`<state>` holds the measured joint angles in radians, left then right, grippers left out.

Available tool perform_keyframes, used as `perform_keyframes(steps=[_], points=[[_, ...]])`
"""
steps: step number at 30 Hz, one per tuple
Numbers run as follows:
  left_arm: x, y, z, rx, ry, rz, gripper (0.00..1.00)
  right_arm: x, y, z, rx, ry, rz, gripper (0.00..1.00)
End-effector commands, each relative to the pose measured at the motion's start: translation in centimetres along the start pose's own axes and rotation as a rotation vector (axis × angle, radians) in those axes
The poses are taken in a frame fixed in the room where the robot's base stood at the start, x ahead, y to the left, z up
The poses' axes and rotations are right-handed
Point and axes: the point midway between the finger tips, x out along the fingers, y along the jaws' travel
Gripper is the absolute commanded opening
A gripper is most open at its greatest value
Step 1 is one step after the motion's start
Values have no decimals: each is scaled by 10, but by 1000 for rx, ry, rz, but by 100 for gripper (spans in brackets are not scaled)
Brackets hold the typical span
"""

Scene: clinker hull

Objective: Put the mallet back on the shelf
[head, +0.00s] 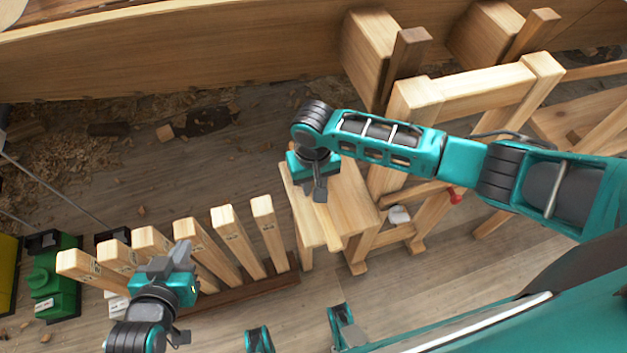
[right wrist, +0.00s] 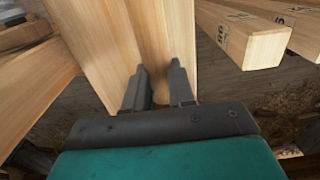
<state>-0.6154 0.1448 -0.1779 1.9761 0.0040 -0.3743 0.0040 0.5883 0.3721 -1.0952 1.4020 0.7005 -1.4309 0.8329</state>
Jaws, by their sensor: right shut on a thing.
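My right gripper (head: 319,190) points down over a small light-wood stand (head: 352,205) in the head view. In the right wrist view its two fingers (right wrist: 160,88) are close together on a narrow light-wood piece (right wrist: 150,40), between wider wooden faces. I cannot tell if this piece is the mallet's handle; no mallet head shows clearly. A small pale grey object (head: 399,215) lies low by the stand, too small to identify. My left gripper (head: 170,262) is over the row of wooden posts at the lower left; its finger gap is not clear. I cannot make out which surface is the shelf.
Several upright wooden posts (head: 230,235) stand on a dark base left of the stand. A wooden trestle (head: 490,90) is at the right. The hull planking (head: 180,50) runs along the back. Green (head: 52,285) and yellow boxes are far left. Shavings litter the floor.

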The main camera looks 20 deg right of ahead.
Motion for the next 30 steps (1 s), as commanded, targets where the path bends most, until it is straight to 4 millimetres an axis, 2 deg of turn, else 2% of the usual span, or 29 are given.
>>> perform_keyframes(steps=[20,21,30], points=[[1,-1,4,1,-2,-2,0,9,-1,-1,0,2,-1,0],[1,-1,4,0,-2,-2,0,9,-1,-1,0,2,-1,25],[1,-1,4,1,-3,-2,0,9,0,0,0,1,-1,54]])
